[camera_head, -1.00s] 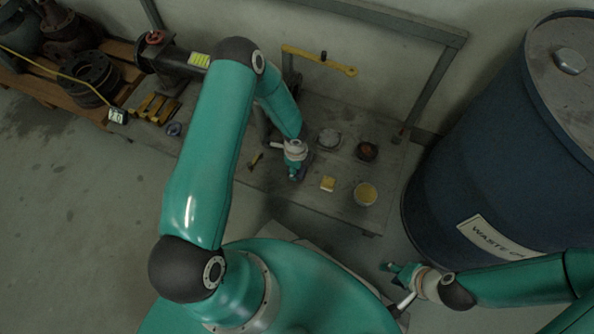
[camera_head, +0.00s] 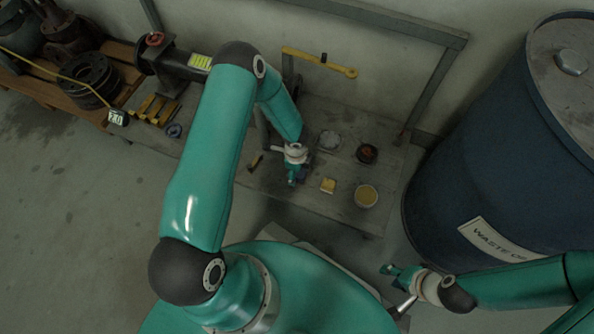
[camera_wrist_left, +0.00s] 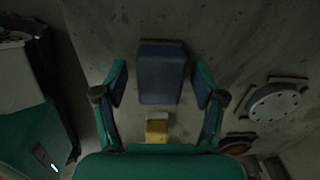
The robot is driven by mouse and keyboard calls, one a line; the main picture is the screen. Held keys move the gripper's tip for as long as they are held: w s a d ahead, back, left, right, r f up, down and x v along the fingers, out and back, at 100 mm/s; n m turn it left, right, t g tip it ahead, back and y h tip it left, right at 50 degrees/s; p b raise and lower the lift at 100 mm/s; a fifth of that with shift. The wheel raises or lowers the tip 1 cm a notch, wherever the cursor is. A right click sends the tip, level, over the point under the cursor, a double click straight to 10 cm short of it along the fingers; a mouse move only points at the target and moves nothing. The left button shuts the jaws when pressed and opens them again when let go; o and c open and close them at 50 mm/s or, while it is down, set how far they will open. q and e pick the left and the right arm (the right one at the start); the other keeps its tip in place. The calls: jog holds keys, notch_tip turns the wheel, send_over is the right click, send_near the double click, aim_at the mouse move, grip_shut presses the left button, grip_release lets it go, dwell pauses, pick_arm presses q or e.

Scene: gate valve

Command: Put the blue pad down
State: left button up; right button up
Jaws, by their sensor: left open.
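The blue pad (camera_wrist_left: 161,74) is a dark blue block in the left wrist view, lying between the spread fingers of my left gripper (camera_wrist_left: 160,88). A gap shows on each side of the pad, and it appears to rest on the grey bench. In the head view, my left gripper (camera_head: 292,178) is low over the bench and mostly hides the pad. My right gripper (camera_head: 390,270) is at the lower right, away from the bench; its jaw opening is too small to read.
A wooden-handled tool (camera_head: 255,162) lies left of the gripper. A blue waste drum (camera_head: 470,150) stands at right.

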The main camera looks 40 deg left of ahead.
pick_arm(q)
notch_tip(320, 180, up, 11)
jog(key=p, duration=0.5)
jog(key=s+d+r+n+h, duration=0.4)
jog(key=s+d+n, duration=0.9)
jog(key=d+n, duration=0.2)
jog(key=n, duration=0.2)
jog(key=shift+s+d+n+t, duration=0.2)
jog(key=shift+s+n+t, duration=0.05)
jog(key=shift+n+t, duration=0.05)
jog(key=shift+r, duration=0.2)
